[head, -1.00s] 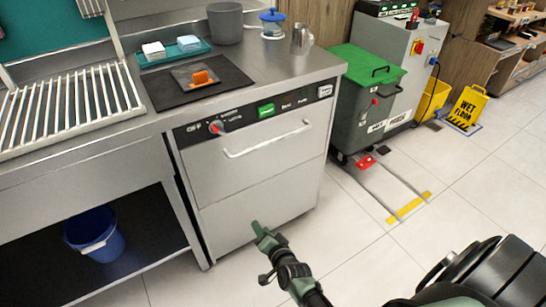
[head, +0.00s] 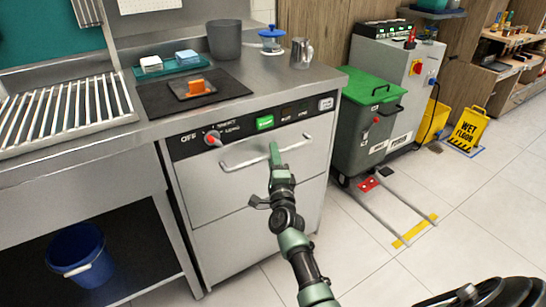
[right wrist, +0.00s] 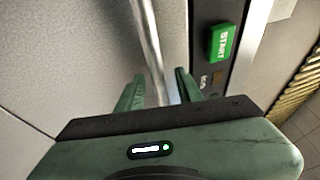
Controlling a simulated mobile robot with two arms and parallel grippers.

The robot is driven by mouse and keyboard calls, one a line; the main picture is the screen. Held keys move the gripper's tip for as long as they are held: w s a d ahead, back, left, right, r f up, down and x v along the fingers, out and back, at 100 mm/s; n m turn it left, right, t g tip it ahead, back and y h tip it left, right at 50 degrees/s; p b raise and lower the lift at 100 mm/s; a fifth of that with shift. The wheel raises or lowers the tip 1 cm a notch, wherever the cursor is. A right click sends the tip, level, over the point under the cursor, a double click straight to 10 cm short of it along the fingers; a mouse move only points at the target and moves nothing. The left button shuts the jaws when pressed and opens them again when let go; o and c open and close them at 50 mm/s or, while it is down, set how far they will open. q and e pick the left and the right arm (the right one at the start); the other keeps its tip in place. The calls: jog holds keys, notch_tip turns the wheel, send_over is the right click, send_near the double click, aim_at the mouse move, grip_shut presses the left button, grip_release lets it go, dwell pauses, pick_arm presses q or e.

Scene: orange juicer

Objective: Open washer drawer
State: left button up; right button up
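The washer (head: 250,235) is a steel under-counter unit with a black control strip. Its drawer front (head: 200,185) sits flush below the strip and looks closed. A horizontal bar handle (head: 240,163) runs across the drawer's upper part. My right gripper (head: 275,153) is at the right part of this handle. In the right wrist view the handle (right wrist: 147,40) passes between the two fingers of my right gripper (right wrist: 158,88), which stand apart with gaps beside the bar. Contact with the bar cannot be made out. My left gripper is not in view.
A red knob (head: 212,138) and a green start button (head: 265,123) are on the strip above the handle. A green-lidded bin (head: 372,85) stands right of the washer. A blue bucket (head: 80,250) is under the left counter. The floor in front is clear.

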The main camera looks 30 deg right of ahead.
jog(key=shift+w+d, duration=0.1)
jog(key=shift+w, duration=0.15)
jog(key=shift+c, duration=0.4)
grip_shut()
dwell(0.9)
